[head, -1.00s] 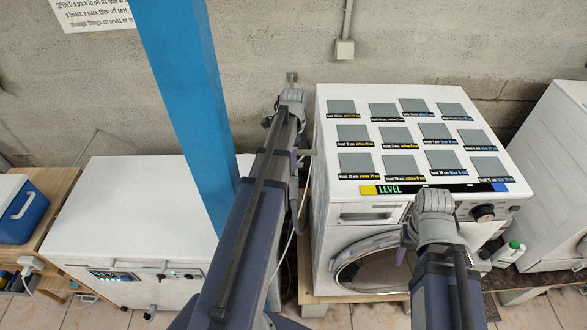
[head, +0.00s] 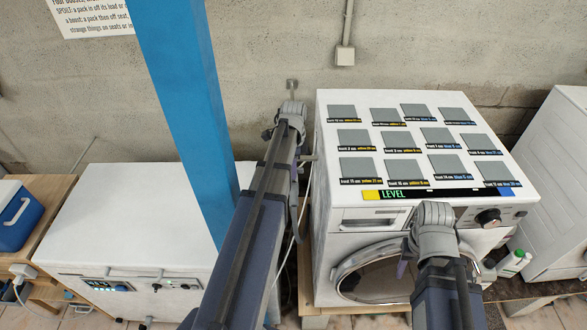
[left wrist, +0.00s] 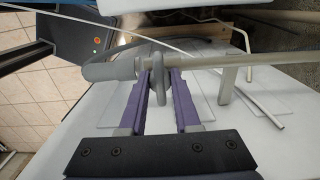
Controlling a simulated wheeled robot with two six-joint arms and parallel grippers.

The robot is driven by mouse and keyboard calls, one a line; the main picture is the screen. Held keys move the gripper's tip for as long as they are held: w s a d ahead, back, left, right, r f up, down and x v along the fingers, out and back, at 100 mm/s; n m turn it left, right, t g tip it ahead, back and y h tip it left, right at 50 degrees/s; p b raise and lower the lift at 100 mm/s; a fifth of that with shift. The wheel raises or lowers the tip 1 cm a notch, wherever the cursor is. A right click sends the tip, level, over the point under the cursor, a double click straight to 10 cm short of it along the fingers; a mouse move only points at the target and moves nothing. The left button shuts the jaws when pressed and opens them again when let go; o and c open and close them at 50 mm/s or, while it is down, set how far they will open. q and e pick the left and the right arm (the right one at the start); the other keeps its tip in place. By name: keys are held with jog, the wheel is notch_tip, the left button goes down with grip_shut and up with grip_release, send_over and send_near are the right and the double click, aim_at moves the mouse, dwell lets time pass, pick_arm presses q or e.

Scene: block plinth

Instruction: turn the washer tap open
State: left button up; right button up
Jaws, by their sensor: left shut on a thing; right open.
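The washer tap (left wrist: 112,70) shows in the left wrist view as a grey body on a pale pipe, with a rounded grey handle (left wrist: 158,78) standing across it. My left gripper (left wrist: 159,88) has its purple fingers on either side of this handle and is shut on it. In the head view my left wrist is against the back wall, left of the washer (head: 328,240), and hides the tap and the fingers. My right gripper (head: 404,262) is open in front of the washer door, partly hidden by its own wrist.
Several grey squares with labels cover the washer top, with a LEVEL strip (head: 440,194) along its front. A blue post (head: 185,90) and a white chest (head: 120,215) stand at the left. A white hose (head: 285,265) hangs beside the washer.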

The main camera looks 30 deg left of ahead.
pick_arm(q)
grip_shut()
jog(key=shift+n, duration=0.3)
jog(key=n, duration=0.3)
jog(key=shift+n, duration=0.4)
jog(key=n, duration=0.4)
jog(key=shift+n, duration=0.3)
jog(key=n, duration=0.8)
jog(key=shift+n, duration=0.6)
